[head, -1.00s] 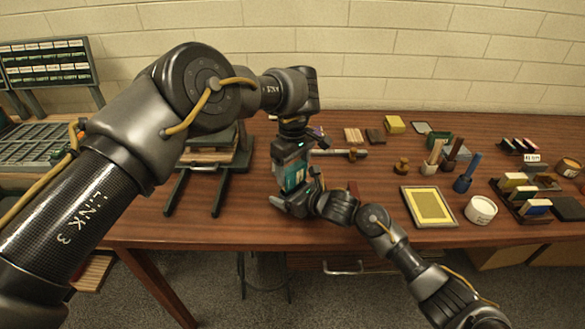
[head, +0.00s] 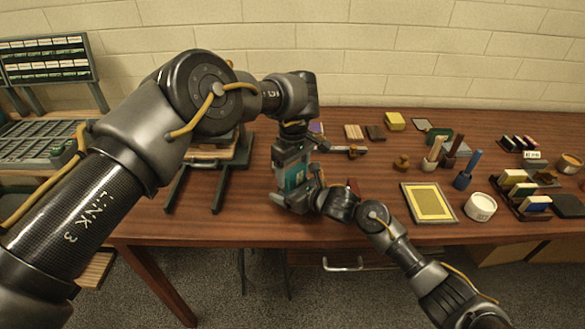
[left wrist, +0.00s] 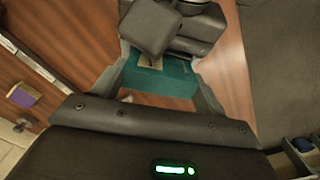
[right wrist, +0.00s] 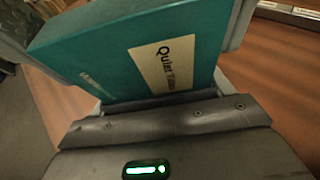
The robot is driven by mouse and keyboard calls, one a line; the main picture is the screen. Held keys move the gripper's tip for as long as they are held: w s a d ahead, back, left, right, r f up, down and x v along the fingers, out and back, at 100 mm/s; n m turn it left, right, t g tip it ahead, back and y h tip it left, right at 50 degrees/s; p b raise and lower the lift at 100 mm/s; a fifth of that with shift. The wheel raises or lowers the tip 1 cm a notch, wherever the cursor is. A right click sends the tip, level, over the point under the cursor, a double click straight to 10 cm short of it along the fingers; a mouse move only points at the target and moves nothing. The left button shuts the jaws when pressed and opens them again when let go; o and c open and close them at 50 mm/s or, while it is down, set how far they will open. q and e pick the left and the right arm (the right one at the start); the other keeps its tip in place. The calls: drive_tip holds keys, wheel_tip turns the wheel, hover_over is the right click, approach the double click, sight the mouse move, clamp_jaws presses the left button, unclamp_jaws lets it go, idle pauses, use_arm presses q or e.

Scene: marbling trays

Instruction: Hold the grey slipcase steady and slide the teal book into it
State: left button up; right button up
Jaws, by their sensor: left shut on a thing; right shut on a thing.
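The teal book (head: 294,178) is upright between my two grippers above the table's front part. My left gripper (head: 293,170) comes down from above and is shut on it. In the left wrist view the teal book (left wrist: 158,80) lies between the fingers, with my right gripper close beyond it. My right gripper (head: 300,198) is shut on the book low down, from the front right. In the right wrist view the teal book (right wrist: 120,55) fills the jaws, and its cream label reads "Quiet Tides". I cannot make out the grey slipcase for sure in any view.
A dark green press (head: 217,180) stands to the left of the grippers. A yellow framed screen (head: 430,203), a white tub (head: 480,206) and a rack of blocks (head: 522,195) are at the right. The wooden table is clear between the press and the grippers.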

sight(293, 169)
use_arm(q)
drive_tip(key=shift+f, duration=1)
drive_tip(key=o, duration=1.2)
drive_tip(key=shift+c, duration=0.2)
wheel_tip(293, 169, up, 12)
drive_tip(key=shift+f, duration=0.1)
use_arm(e)
drive_tip(key=o, duration=1.1)
drive_tip(key=shift+c, duration=0.2)
